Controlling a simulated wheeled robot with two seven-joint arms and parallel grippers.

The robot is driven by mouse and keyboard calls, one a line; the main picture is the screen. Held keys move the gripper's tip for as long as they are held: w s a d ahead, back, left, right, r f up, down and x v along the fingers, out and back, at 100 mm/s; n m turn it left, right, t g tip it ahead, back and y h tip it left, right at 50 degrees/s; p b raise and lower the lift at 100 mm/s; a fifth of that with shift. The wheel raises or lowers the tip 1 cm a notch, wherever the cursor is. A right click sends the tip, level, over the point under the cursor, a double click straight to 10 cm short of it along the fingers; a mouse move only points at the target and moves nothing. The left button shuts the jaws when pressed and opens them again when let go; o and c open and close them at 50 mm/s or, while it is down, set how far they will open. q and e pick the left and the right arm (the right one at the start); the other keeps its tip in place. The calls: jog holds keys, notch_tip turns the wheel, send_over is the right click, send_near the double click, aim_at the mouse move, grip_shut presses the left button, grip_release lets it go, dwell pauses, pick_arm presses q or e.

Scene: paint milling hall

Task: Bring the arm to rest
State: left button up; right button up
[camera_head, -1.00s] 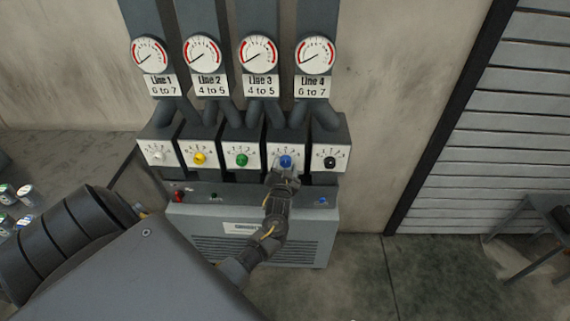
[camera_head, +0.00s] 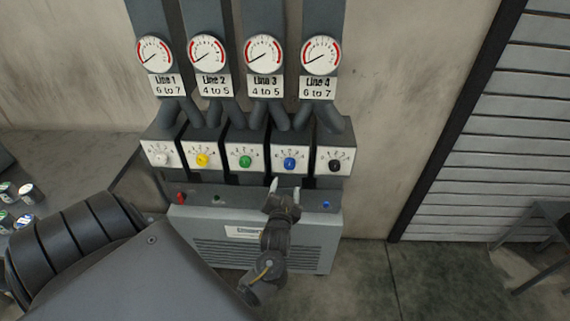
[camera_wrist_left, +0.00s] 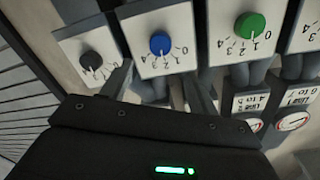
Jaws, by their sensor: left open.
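My left gripper (camera_head: 285,185) is open and empty, just below and a little in front of the blue knob (camera_head: 289,163), apart from it. In the left wrist view, its two fingers reach toward the panels on either side below the blue knob (camera_wrist_left: 160,43). My left arm comes in from the lower left of the head view. My right gripper is not in view.
White, yellow (camera_head: 202,160), green (camera_head: 245,161) and black (camera_head: 335,165) knobs sit in the row of dial boxes. Gauges (camera_head: 263,55) with line labels hang above. A grey cabinet (camera_head: 318,235) stands below. Cans (camera_head: 25,192) stand at left, a small table (camera_head: 553,212) at right.

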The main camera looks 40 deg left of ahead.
pick_arm(q)
jog(key=shift+s+d, duration=0.15)
jog(key=shift+s, duration=0.15)
dwell(0.4)
jog(key=s+d+f+m+g+h, duration=0.1)
jog(key=s+d+f+g+h, duration=0.15)
jog(key=f, duration=0.75)
jog(key=s+d+f+g+h+b, duration=0.1)
jog(key=s+d+f+h, duration=0.25)
jog(key=f, duration=0.65)
jog(key=s+d+f+m+g+h, duration=0.15)
jog(key=d+f, duration=0.25)
jog(key=f, duration=0.7)
jog(key=s+d+f+g+h+b, duration=0.1)
jog(key=s+d+f+g+h, duration=0.2)
jog(key=s+f, duration=1.15)
jog(key=s+f+g+b, duration=0.1)
jog(key=s+f+g, duration=0.1)
jog(key=s, duration=0.9)
jog(key=s+f+m+g+b, duration=0.1)
jog(key=s+f+g, duration=0.2)
jog(key=s, duration=0.8)
jog(key=shift+a+f+g+y, duration=0.3)
jog(key=shift+a+f+y, duration=0.05)
jog(key=shift+a+f, duration=0.1)
